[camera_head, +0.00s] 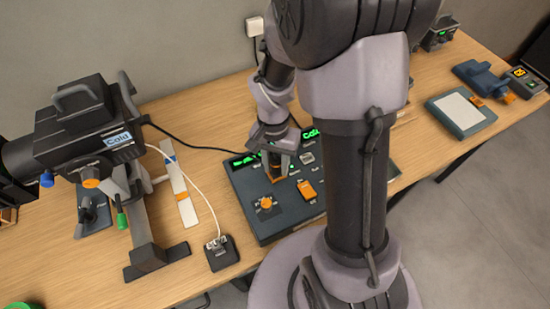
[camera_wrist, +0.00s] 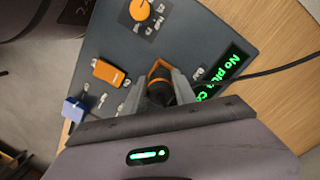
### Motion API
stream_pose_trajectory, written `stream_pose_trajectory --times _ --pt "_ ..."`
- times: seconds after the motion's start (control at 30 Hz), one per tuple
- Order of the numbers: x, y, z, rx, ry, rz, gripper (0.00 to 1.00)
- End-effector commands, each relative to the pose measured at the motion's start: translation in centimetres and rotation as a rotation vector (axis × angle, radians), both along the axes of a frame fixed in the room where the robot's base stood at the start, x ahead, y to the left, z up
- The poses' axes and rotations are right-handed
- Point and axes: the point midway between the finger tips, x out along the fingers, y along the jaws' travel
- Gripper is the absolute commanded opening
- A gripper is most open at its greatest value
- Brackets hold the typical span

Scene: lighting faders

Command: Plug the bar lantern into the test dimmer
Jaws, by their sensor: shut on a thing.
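A black lantern with a blue "Cold" label (camera_head: 117,139) stands at the left on a grey stand. A white cable (camera_head: 202,195) runs from it to a small black box (camera_head: 221,255) on the table. My gripper (camera_head: 277,170) reaches down over the dark blue-grey console. In the wrist view my gripper (camera_wrist: 160,88) is shut on an orange and black piece (camera_wrist: 157,73) at the console (camera_wrist: 190,30). I cannot tell whether this piece is a plug or a control, or whether it is seated. No part is labelled as the test dimmer.
The console carries an orange knob (camera_head: 266,203), an orange switch (camera_head: 307,190) and a green-lit display (camera_wrist: 228,70) reading "No pil...". A black cable (camera_wrist: 270,70) meets its edge. A tablet-like device (camera_head: 461,112) lies far right. My arm hides the console's right part.

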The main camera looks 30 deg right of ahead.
Motion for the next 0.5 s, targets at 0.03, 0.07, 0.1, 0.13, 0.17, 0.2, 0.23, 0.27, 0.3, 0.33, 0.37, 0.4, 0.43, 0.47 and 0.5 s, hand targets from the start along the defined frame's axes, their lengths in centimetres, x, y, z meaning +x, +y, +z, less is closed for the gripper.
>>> stream_pose_trajectory --times 0.03,0.07,0.1,0.13,0.17,0.2,0.23,0.27,0.3,0.33,0.37,0.4,0.43,0.47,0.5 --pt "0.1 0.0 3.4 -0.006 -0.034 0.000 0.00" --pt "0.1 0.0 4.2 -0.008 -0.052 0.000 0.00" --pt "0.2 0.0 5.1 -0.010 -0.074 -0.001 0.00" --pt "0.2 0.0 5.5 -0.011 -0.085 -0.002 0.00" --pt "0.3 0.0 5.8 -0.013 -0.095 -0.002 0.00" --pt "0.3 0.0 5.9 -0.015 -0.105 -0.003 0.00" --pt "0.4 0.0 5.8 -0.015 -0.110 -0.003 0.00" --pt "0.4 0.0 5.6 -0.015 -0.113 -0.003 0.00" --pt "0.4 0.0 5.3 -0.015 -0.113 -0.003 0.00" --pt "0.4 0.0 5.0 -0.015 -0.113 -0.003 0.00" --pt "0.4 0.0 4.7 -0.015 -0.114 -0.003 0.00" --pt "0.5 0.0 4.3 -0.015 -0.114 -0.004 0.00" --pt "0.5 0.0 4.0 -0.015 -0.114 -0.004 0.00" --pt "0.5 0.0 3.6 -0.015 -0.114 -0.004 0.00" --pt "0.4 0.0 3.1 -0.014 -0.113 -0.004 0.00"
